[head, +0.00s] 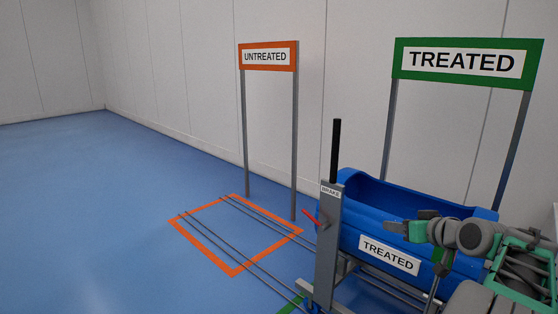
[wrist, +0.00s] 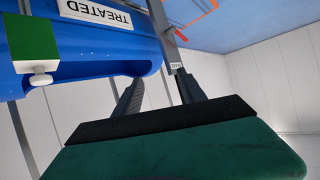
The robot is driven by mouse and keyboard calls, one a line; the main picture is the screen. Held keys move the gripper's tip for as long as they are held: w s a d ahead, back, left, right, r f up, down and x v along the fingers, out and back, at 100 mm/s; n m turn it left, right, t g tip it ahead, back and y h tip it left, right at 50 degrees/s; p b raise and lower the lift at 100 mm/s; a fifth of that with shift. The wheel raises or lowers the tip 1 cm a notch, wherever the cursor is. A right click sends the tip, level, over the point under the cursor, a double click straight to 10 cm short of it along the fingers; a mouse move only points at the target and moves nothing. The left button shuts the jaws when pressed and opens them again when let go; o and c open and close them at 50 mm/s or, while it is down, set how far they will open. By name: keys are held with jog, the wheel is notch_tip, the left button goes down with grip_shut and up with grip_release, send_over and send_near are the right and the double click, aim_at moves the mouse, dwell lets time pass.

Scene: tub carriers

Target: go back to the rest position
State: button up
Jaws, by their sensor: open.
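My gripper (head: 398,226) is at the right of the head view, in front of the blue tub (head: 362,222) and beside its upper wall. In the wrist view my gripper (wrist: 157,82) shows two dark fingers spread apart, with nothing between them. The tub (wrist: 90,58) appears upside down there, at the upper left. Its white TREATED label (head: 389,255) faces me. A grey post (head: 328,240) marked BRAKE stands left of the gripper, with a black upright handle (head: 336,150) and a red lever (head: 316,218). I cannot tell whether the gripper touches the tub.
A green-framed TREATED sign (head: 461,63) stands behind the tub. An orange-framed UNTREATED sign (head: 268,57) stands left of it, behind an empty orange floor outline (head: 233,273) crossed by thin rails. The blue floor (head: 95,210) at left is clear.

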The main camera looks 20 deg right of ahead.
jog(key=a+r+g+p, duration=0.2)
jog(key=a+r+p, duration=0.15)
jog(key=a, duration=0.35)
jog(key=a+r+n+g+y+p, duration=0.1)
jog(key=a+r+p, duration=0.2)
jog(key=a+p, duration=0.3)
jog(key=a+r+g+p, duration=0.2)
jog(key=a+r+p, duration=0.1)
jog(key=a, duration=0.6)
jog(key=s+a+r+g+p, duration=0.2)
jog(key=s+a+p, duration=0.4)
jog(key=s+a, duration=0.1)
jog(key=s+a+r+n+g+p, duration=0.1)
jog(key=s+a+r+g+p, duration=0.1)
jog(key=s+a+p, duration=0.5)
jog(key=shift+s+g, duration=0.3)
jog(key=shift+s, duration=0.5)
